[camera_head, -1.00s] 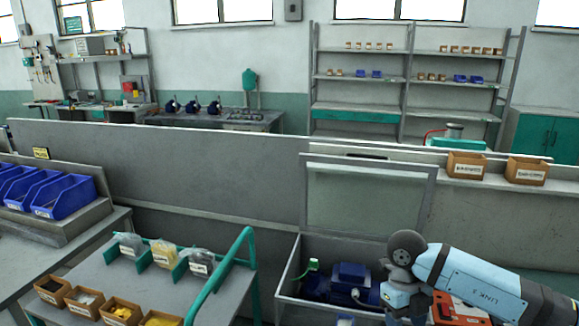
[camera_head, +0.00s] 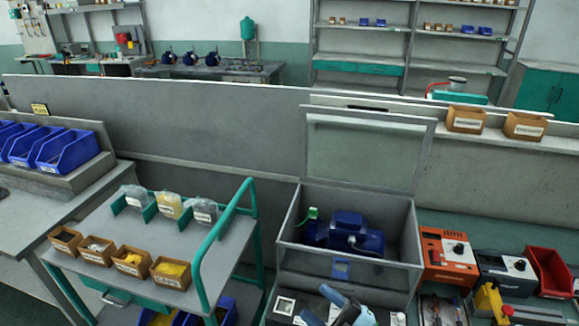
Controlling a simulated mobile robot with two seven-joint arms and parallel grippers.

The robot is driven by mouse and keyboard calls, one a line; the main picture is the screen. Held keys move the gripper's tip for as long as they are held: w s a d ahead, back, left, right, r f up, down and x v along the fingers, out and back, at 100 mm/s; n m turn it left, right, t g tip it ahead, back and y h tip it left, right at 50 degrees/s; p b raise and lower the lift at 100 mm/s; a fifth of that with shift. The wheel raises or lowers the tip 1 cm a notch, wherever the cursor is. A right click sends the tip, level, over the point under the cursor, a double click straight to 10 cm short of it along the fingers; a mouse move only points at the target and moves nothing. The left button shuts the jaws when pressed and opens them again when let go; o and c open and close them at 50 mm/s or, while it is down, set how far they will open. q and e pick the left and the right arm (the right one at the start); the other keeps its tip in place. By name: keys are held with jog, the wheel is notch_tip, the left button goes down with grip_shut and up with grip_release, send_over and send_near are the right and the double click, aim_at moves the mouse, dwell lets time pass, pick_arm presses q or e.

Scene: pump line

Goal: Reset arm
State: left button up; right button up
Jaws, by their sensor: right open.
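My right gripper (camera_head: 326,305) shows at the bottom edge, in front of the grey open-lidded box (camera_head: 350,278). Its pale blue fingers are apart, with nothing seen between them. The rest of my right arm is out of the picture. The box holds a dark blue pump or motor (camera_head: 347,233) with a green connector (camera_head: 312,213) at its left. My left gripper is not in view.
An orange instrument (camera_head: 449,257), a grey-black instrument (camera_head: 504,272) and a red bin (camera_head: 549,271) stand right of the box. A yellow tool (camera_head: 490,299) lies in front. A green-railed cart (camera_head: 205,265) with small boxes and bags stands left. A low partition (camera_head: 200,121) runs behind.

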jog(key=s+d+f+m+h, duration=0.6)
jog(key=d+f+m+h, duration=0.1)
jog(key=f, duration=0.3)
jog(key=s+d+f+m+g+h, duration=0.1)
jog(key=s+d+f+m+h, duration=0.5)
jog(key=f+m, duration=0.4)
jog(key=shift+s+d+f+h+p, duration=0.3)
jog(key=shift+s+d+h+p, duration=0.1)
jog(key=shift+s+h, duration=0.5)
